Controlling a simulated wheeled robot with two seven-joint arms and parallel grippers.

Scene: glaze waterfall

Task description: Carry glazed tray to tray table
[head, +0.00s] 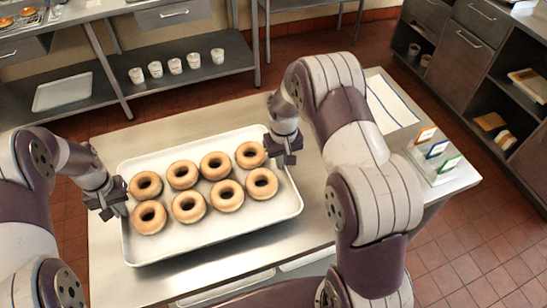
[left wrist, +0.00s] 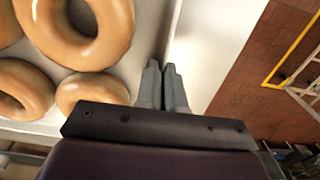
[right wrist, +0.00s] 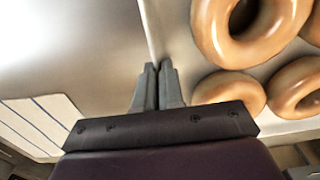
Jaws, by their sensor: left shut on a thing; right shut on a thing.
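A silver tray (head: 216,228) holds two rows of glazed ring doughnuts (head: 226,196). In the head view it is over the steel table, but I cannot tell whether it touches the tabletop. My left gripper (head: 119,204) is shut on the tray's left rim, and its fingers (left wrist: 163,88) pinch that edge in the left wrist view. My right gripper (head: 284,152) is shut on the tray's right rim near the far corner. The right wrist view shows its fingers (right wrist: 157,85) closed on the edge. Doughnuts also show in the right wrist view (right wrist: 232,92).
The steel table (head: 330,190) has bare room around the tray. A white striped sheet (head: 388,103) and a stand with coloured cards (head: 436,160) are at its right. A shelf behind holds several white cups (head: 175,66) and an empty tray (head: 62,92). Dark cabinets (head: 470,60) stand at the right.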

